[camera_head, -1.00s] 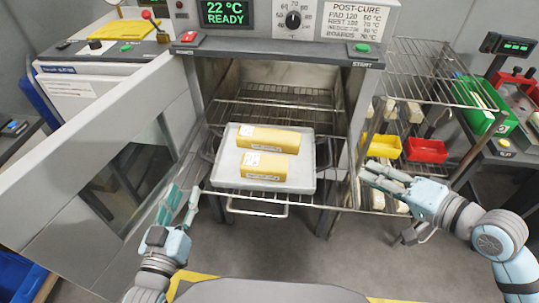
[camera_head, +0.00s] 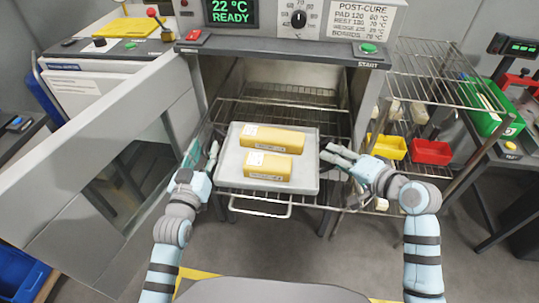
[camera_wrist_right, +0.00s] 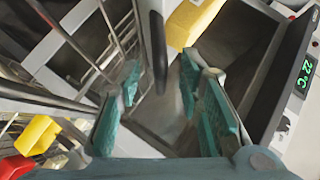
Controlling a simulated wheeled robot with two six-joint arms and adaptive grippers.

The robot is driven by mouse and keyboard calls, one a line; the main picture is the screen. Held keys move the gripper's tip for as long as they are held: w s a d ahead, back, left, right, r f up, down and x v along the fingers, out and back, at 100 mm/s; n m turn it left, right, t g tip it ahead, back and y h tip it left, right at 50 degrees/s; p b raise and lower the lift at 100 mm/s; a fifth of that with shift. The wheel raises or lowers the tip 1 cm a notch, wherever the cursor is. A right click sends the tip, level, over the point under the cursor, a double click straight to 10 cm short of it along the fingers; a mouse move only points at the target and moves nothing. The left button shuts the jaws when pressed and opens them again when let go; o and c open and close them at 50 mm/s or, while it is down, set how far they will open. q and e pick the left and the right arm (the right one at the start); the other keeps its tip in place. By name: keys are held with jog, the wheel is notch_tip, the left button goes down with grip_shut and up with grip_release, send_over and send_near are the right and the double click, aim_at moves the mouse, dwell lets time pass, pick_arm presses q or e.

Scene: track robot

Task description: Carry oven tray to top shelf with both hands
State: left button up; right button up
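The grey oven tray (camera_head: 307,171) sits on a pulled-out wire rack in front of the open oven, with two yellow blocks (camera_head: 272,138) on it. My left gripper (camera_head: 204,152) is at the tray's left side, fingers apart; its handle there is mostly hidden. My right gripper (camera_head: 338,157) is at the tray's right side. In the right wrist view its teal fingers (camera_wrist_right: 160,105) are spread, with a dark handle bar (camera_wrist_right: 157,50) between them and a yellow block (camera_wrist_right: 190,22) beyond. The top shelf (camera_head: 425,70) of the wire stand at the right has a bare, empty surface.
The oven door (camera_head: 100,165) hangs open at the left, close to my left arm. Yellow (camera_head: 388,146) and red (camera_head: 431,152) bins sit on a lower shelf of the stand. A green bin (camera_head: 484,107) is beyond it. Floor in front is clear.

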pick_arm(q)
jog(key=shift+w, duration=0.4)
pick_arm(e)
jog(key=shift+w+a+f, duration=0.2)
jog(key=shift+w+a, duration=0.05)
jog(key=shift+w, duration=0.05)
pick_arm(q)
jog(key=shift+c, duration=0.6)
pick_arm(e)
jog(key=shift+c, duration=0.5)
pick_arm(q)
jog(key=c, duration=0.7)
pick_arm(e)
jog(key=c, duration=0.7)
pick_arm(q)
jog(key=shift+s, duration=0.1)
jog(key=shift+r, duration=0.1)
pick_arm(e)
jog(key=shift+d, duration=0.1)
